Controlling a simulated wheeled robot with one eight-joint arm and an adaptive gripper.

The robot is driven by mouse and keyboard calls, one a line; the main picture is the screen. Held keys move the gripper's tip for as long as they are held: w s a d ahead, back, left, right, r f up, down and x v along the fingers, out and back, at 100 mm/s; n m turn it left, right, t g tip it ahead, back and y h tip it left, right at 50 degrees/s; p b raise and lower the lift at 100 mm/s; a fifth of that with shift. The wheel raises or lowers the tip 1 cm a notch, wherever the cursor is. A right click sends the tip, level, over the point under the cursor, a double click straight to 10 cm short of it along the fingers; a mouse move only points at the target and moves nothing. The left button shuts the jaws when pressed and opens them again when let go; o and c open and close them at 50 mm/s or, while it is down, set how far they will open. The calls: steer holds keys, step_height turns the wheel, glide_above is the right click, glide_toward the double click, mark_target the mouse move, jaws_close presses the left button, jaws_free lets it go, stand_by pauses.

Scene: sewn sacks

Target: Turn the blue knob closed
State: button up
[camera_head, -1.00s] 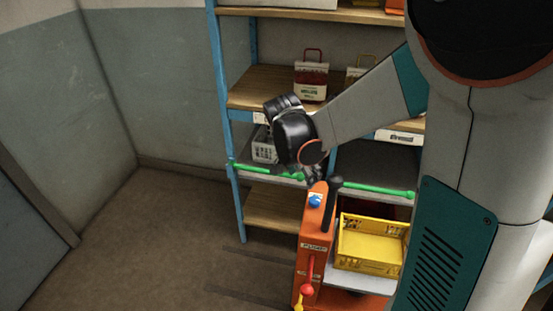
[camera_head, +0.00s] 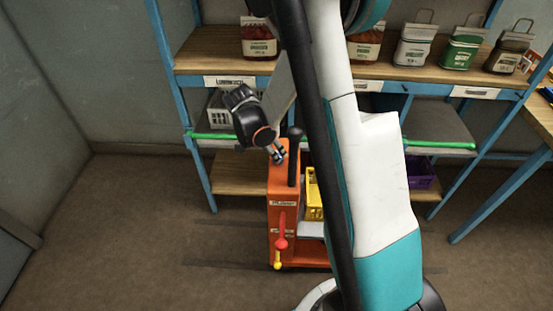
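The orange cart post (camera_head: 284,188) stands upright in the middle of the view. The blue knob is not visible now; the spot near the top of the post where it would show is covered by my gripper (camera_head: 278,155). My gripper comes down from the upper left with its fingertips at the top of the post. Whether the fingers touch or hold the knob is hidden, and they are too small to tell open from shut.
A black handle (camera_head: 294,158) rises beside the post. A red lever (camera_head: 282,242) and a yellow one (camera_head: 277,265) are lower on it. A yellow crate (camera_head: 313,195) sits behind my arm. Blue-framed shelves (camera_head: 222,50) with sacks (camera_head: 465,50) stand behind. Floor at left is clear.

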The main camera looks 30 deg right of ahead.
steer(key=shift+b+x, duration=0.65)
steer(key=shift+x, duration=1.7)
steer(key=c, duration=1.1)
